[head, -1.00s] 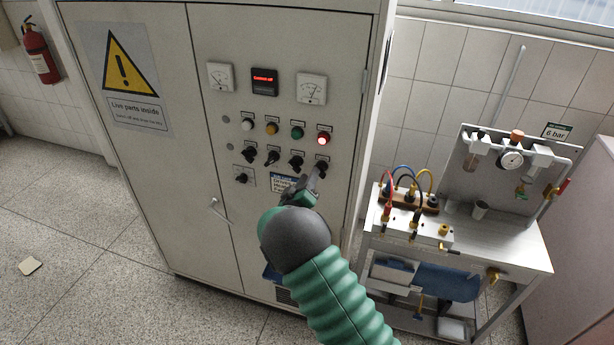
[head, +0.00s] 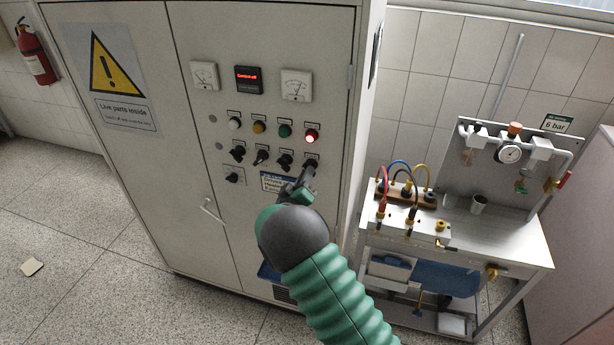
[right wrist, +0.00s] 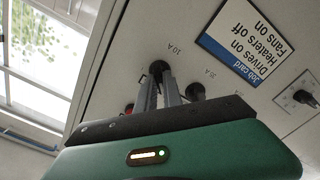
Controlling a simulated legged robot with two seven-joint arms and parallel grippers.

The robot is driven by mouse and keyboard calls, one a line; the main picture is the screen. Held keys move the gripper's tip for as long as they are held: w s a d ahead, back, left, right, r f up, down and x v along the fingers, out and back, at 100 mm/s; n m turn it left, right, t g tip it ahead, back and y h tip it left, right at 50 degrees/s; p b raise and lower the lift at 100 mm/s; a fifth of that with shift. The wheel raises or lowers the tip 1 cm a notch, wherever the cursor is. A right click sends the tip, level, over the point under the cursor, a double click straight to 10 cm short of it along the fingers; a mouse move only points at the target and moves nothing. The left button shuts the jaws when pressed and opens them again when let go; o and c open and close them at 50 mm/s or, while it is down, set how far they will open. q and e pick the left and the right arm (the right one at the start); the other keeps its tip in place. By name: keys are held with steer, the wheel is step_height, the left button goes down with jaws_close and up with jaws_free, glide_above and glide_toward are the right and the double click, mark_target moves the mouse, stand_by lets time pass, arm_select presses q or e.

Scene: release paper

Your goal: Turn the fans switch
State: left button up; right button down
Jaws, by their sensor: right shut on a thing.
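A row of black rotary switches runs across the grey cabinet's right door, below the coloured lamps. My right gripper (head: 307,174) is at the rightmost switch (head: 311,164) of that row. In the right wrist view its two grey fingers (right wrist: 160,84) are shut on a black knob (right wrist: 158,67), near a "10 A" marking. Another black knob (right wrist: 195,91) sits just beside the fingers. The switch labels are too small to read in the head view. A job card (right wrist: 246,40) reads "Drives on, Heaters off, Fans on". My left gripper is out of view.
Two meters and a red-lit display (head: 248,79) sit above the lamps; the red lamp (head: 311,136) is lit. A separate switch (head: 234,175) is lower left. A door handle (head: 211,210) sticks out. A bench (head: 500,250) with hoses and a gauge stands right.

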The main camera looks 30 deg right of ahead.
steer(key=shift+a+f, duration=0.15)
steer(key=shift+f+m+b, duration=0.2)
steer(key=shift+m+b, duration=4.2)
steer(key=shift+m, duration=0.1)
steer(key=shift+f+m+b, duration=0.2)
steer(key=shift+m+b, duration=4.2)
steer(key=shift+m, duration=0.1)
steer(key=c, duration=1.6)
jaws_free()
steer(key=shift+r, duration=0.1)
steer(key=shift+o, duration=0.6)
steer(key=shift+r, duration=0.2)
